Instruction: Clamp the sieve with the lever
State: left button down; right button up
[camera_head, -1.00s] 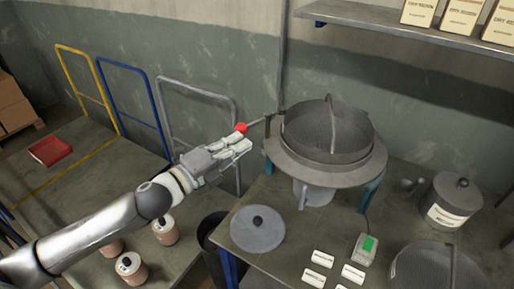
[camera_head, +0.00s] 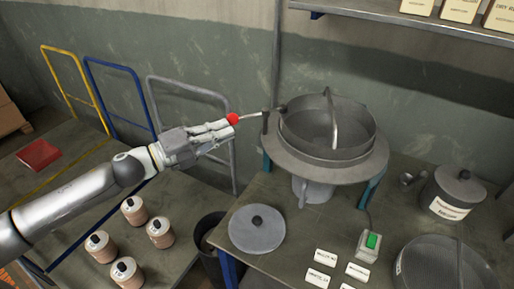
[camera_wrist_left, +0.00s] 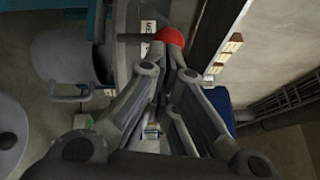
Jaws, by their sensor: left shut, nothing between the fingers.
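The round grey sieve (camera_head: 296,137) with an arched handle sits on the wide ring of the sifter stand (camera_head: 357,176) on the workbench. The clamp lever (camera_head: 252,115) is a thin rod pointing left from the sieve's left side, with a red ball knob (camera_head: 232,119) at its end. My left gripper (camera_head: 229,125) is shut with nothing between its fingers, its fingertips right at the knob. In the left wrist view the knob (camera_wrist_left: 170,36) is just beyond the fingertips; whether they touch it I cannot tell. My right gripper is not in view.
A round lid (camera_head: 257,235), label cards, a green-button switch box (camera_head: 368,245), a lidded pot (camera_head: 452,196) and a second sieve (camera_head: 440,270) lie on the bench. A dark bin (camera_head: 208,262) stands left of it. A shelf (camera_head: 400,27) hangs above.

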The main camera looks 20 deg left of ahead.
pick_arm(q)
jog(key=shift+w+a, duration=0.75)
jog(key=shift+w, duration=0.15)
